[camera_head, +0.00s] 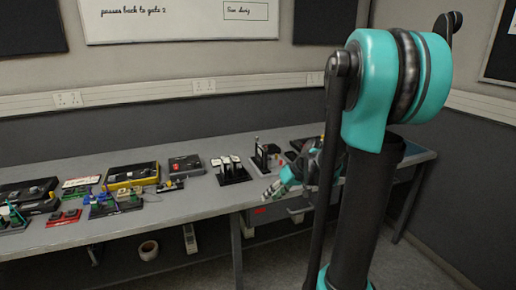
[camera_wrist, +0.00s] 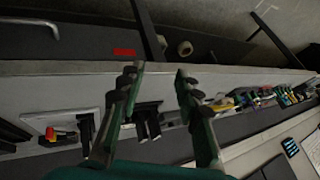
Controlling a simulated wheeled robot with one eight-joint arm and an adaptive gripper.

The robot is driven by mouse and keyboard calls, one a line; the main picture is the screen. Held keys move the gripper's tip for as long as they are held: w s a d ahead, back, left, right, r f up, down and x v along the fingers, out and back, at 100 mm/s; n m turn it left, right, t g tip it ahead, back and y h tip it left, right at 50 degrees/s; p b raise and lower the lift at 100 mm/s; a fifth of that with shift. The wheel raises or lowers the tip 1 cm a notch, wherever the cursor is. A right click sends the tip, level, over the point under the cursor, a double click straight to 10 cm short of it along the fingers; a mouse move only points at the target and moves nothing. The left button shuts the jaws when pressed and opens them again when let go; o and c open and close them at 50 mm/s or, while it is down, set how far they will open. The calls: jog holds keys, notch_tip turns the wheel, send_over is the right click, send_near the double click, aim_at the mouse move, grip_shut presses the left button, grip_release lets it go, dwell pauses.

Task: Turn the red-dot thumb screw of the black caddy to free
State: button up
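My gripper (camera_wrist: 158,72) is open and empty in the wrist view, its two fingers wide apart. In the head view my gripper (camera_head: 285,180) is near the bench's front edge, partly hidden by my arm. A black stand (camera_head: 235,176) with several white-topped pieces is on the bench left of it. A dark upright thing (camera_wrist: 148,122) shows between the fingers in the wrist view, seemingly beyond them. I cannot tell which black thing is the caddy, and no red-dot thumb screw can be made out.
The grey bench (camera_head: 205,200) runs along the wall. A yellow-edged black case (camera_head: 131,177), a black box with a red mark (camera_head: 183,166) and several small fixtures stand on its left half. A drawer with a red label (camera_head: 261,211) is under the bench.

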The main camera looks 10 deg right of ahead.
jog(key=w+d+r+n+t+y, duration=0.1)
jog(key=w+d+r+n+y, duration=0.15)
jog(key=w, duration=0.65)
jog(key=w+d+r+n+y, duration=0.2)
jog(key=w+y, duration=0.2)
jog(key=w, duration=0.5)
jog(key=w+d+n+t+y, duration=0.2)
jog(key=w+d+n+y, duration=0.35)
jog(key=w+d, duration=0.4)
jog(key=w+a, duration=0.2)
jog(key=a, duration=0.6)
jog(key=w+a+h, duration=0.1)
jog(key=w+a, duration=0.2)
jog(key=a, duration=0.5)
jog(key=shift+w, duration=0.2)
jog(key=shift+r, duration=0.1)
grip_shut()
